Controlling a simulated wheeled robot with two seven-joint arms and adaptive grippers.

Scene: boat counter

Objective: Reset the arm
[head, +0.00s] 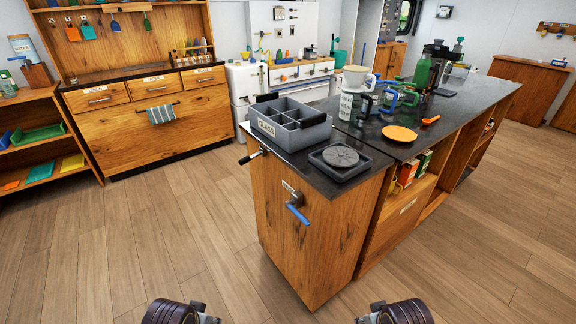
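Only a dark rounded part of each of my arms shows at the bottom edge of the head view, one left of centre and one right of centre. No gripper fingers are visible, so neither gripper can be seen. Both visible arm parts are low and apart from the counter (445,125) in front of me. I see nothing held.
A grey divided bin (290,122) and a black tray with a round disc (340,158) stand on the counter's near end. An orange plate (399,133), cups and a jug (352,103) stand farther back. A blue-handled lever (297,211) sticks out from the cabinet front. The wooden floor (180,235) is clear.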

